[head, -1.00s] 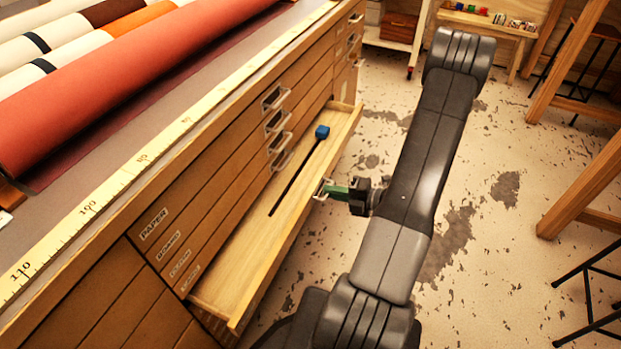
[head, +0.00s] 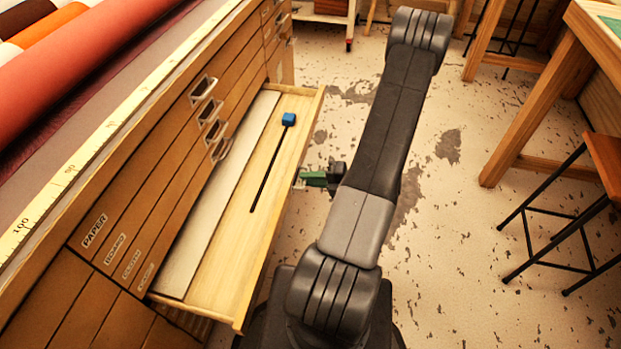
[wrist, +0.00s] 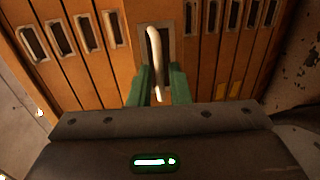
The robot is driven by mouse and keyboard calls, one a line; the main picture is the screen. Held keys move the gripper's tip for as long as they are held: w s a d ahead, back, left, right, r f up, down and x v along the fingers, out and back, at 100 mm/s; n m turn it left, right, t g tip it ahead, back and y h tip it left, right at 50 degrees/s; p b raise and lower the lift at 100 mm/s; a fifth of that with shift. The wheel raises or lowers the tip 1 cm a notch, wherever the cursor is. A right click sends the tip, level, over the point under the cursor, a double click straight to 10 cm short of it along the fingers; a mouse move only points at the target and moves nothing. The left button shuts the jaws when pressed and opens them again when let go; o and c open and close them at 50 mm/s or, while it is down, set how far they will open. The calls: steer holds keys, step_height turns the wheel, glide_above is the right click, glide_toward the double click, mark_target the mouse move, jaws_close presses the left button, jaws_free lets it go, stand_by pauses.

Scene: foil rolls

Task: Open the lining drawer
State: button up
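A wooden drawer (head: 232,262) low in the chest stands pulled well out. A pale sheet or strip (head: 222,205) shows along its inner side. The label on its front is hidden from the head view, so I cannot tell its name. My gripper (head: 318,179), with green fingers, is at the outer face of this drawer. In the wrist view, my gripper (wrist: 161,92) has one finger on each side of a pale metal handle (wrist: 155,60) and appears closed on it. Drawers above are shut, with handles (head: 203,89) and labels such as PAPER (head: 94,230).
Rolls (head: 90,62) lie on the chest top. A wooden table (head: 530,110) and a stool (head: 590,190) stand at right. Floor between them and my arm is clear.

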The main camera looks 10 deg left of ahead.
steer(key=shift+o, duration=0.8)
steer(key=p+v, duration=0.1)
steer(key=v, duration=1.2)
steer(key=shift+d+p, duration=0.3)
steer(key=shift+d, duration=0.1)
steer(key=shift+s+a, duration=0.1)
steer(key=shift+s, duration=0.05)
steer(key=b+x, duration=0.1)
steer(key=x, duration=1.3)
steer(key=shift+a+b, duration=0.15)
steer(key=shift+b, duration=0.25)
steer(key=shift+r, duration=0.1)
